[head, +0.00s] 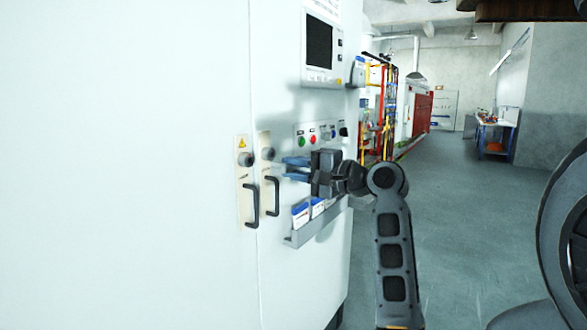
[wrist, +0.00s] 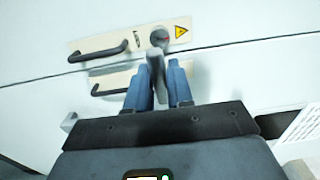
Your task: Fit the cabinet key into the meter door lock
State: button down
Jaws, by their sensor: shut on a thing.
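My gripper (head: 292,168) has blue fingers; in the wrist view (wrist: 160,84) they are closed on a grey key (wrist: 157,82). The key sticks out beyond the fingertips toward the cabinet; its tip overlaps the area of a round lock (wrist: 160,38) beside a yellow warning triangle. Whether it touches the lock, I cannot tell. In the head view the key is not distinguishable, and my fingers are right of two round locks, the left one (head: 246,159) under a warning triangle and the right one (head: 267,154). No readable label marks which lock is the meter door's.
Black handles (head: 252,205) (head: 273,196) stand out below the locks. Push buttons (head: 313,139) and a display (head: 320,45) are on the cabinet above my gripper. A holder with papers (head: 310,225) is below it. Open floor (head: 465,220) lies to the right.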

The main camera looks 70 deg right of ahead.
aim_at(273, 164)
jog(key=shift+r+p, duration=0.1)
jog(key=shift+p, duration=0.35)
jog(key=shift+p+x, duration=0.4)
jog(key=shift+x, duration=2.5)
jog(key=shift+p, duration=0.85)
jog(key=shift+p+x, duration=0.3)
jog(key=shift+x, duration=1.4)
jog(key=c, duration=0.9)
grip_release()
jog(key=shift+b+v, duration=0.85)
jog(key=shift+v, duration=3.05)
